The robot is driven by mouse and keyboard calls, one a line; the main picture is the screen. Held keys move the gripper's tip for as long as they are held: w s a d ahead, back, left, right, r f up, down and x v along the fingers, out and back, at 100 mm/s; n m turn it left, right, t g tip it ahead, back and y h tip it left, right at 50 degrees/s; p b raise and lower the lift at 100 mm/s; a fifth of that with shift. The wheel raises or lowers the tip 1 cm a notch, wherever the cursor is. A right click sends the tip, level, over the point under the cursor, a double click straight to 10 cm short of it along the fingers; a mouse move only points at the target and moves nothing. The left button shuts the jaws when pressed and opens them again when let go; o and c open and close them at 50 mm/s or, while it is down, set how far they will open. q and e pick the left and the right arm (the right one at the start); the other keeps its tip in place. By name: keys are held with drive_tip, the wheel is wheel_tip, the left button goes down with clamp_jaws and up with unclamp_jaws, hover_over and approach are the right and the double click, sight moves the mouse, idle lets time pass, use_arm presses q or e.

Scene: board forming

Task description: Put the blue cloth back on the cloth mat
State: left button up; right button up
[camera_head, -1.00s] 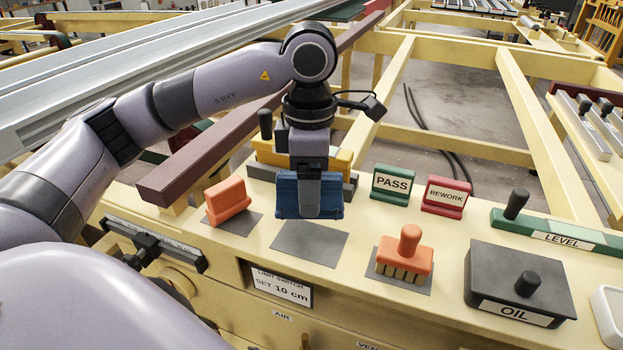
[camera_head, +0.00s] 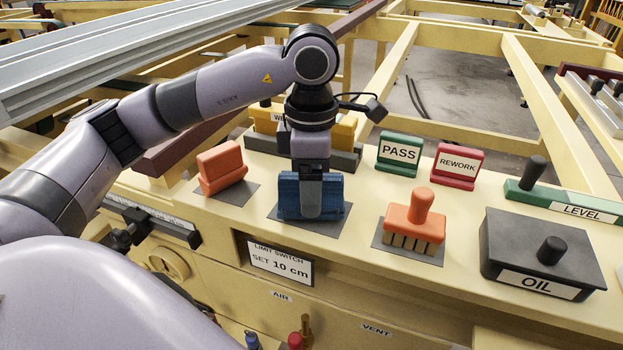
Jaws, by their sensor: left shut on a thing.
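The blue cloth (camera_head: 291,197) is a folded, ribbed block, held upright in my left gripper (camera_head: 320,200). The gripper points down and is shut on it, one finger showing on the near face. The dark grey cloth mat (camera_head: 290,222) lies flat on the cream bench top directly below the cloth. The cloth's lower edge is at or just above the mat; I cannot tell whether it touches. The cloth covers the middle of the mat. My right gripper is not in view.
An orange block (camera_head: 221,166) stands on a mat to the left. An orange-handled brush (camera_head: 412,218) stands on another mat to the right. Behind are a PASS stamp (camera_head: 399,153) and a REWORK stamp (camera_head: 457,165). A dark OIL box (camera_head: 538,250) is farther right.

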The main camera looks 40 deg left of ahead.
use_arm(q)
drive_tip(key=shift+f, duration=0.3)
drive_tip(key=shift+f+b, duration=0.3)
drive_tip(key=shift+b, duration=0.05)
drive_tip(key=o, duration=1.1)
drive_tip(key=shift+r, duration=0.15)
wheel_tip(320, 180, up, 7)
drive_tip(key=shift+p, duration=0.5)
drive_tip(key=shift+s, duration=0.1)
